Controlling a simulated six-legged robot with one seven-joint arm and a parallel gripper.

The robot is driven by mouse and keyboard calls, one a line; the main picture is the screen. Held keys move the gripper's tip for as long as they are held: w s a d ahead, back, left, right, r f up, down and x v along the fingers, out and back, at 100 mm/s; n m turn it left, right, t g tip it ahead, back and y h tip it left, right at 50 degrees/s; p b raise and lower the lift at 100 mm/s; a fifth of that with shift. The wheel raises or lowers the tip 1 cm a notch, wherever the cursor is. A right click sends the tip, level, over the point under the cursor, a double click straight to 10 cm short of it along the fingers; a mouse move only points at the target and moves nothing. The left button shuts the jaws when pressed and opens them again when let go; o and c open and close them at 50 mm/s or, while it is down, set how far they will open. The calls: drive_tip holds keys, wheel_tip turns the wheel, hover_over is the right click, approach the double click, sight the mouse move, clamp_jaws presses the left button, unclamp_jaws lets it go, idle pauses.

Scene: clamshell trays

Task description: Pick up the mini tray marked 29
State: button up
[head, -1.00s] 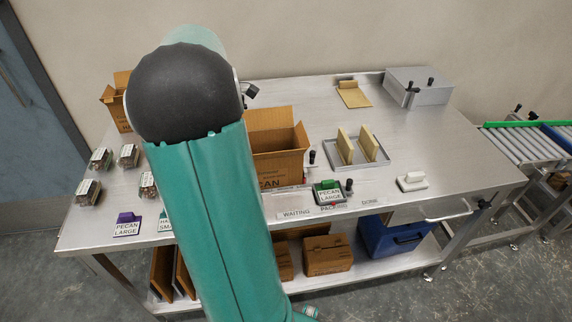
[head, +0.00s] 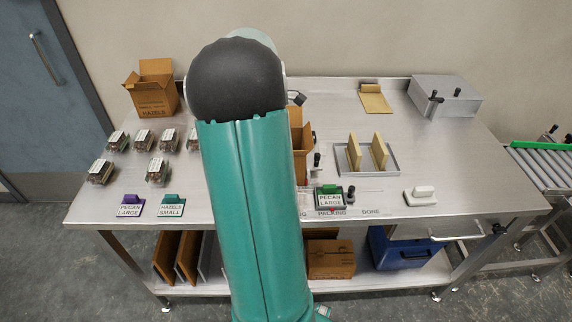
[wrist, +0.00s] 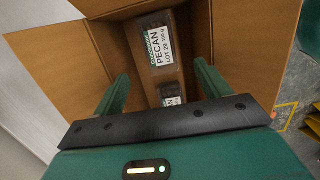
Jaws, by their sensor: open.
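A clear mini tray (wrist: 150,62) with a white and green label reading PECAN, LOT 29, 100 g lies inside an open cardboard box (wrist: 85,62) in the wrist view. A second labelled tray (wrist: 171,92) shows partly in the box, nearer my gripper; its lot number is not readable. My gripper (wrist: 162,72) is open and empty, its two green fingers apart at the box's mouth, with the trays seen between them. In the head view my arm covers most of this box (head: 300,150) and hides the gripper.
Several packed trays (head: 143,140) stand on the left of the steel table (head: 225,240), near a HAZELS box (head: 154,95).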

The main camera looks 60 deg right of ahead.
drive_tip(key=f, duration=0.4)
drive_tip(key=shift+s+d+f, duration=0.1)
drive_tip(key=shift+s+f, duration=0.15)
drive_tip(key=shift+s, duration=0.05)
drive_tip(key=shift+s+f, duration=0.25)
drive_tip(key=shift+f, duration=0.15)
drive_tip(key=f, duration=0.4)
drive_tip(key=shift+s+d+f, duration=0.3)
drive_tip(key=shift+d+f, duration=0.1)
drive_tip(key=c, duration=1)
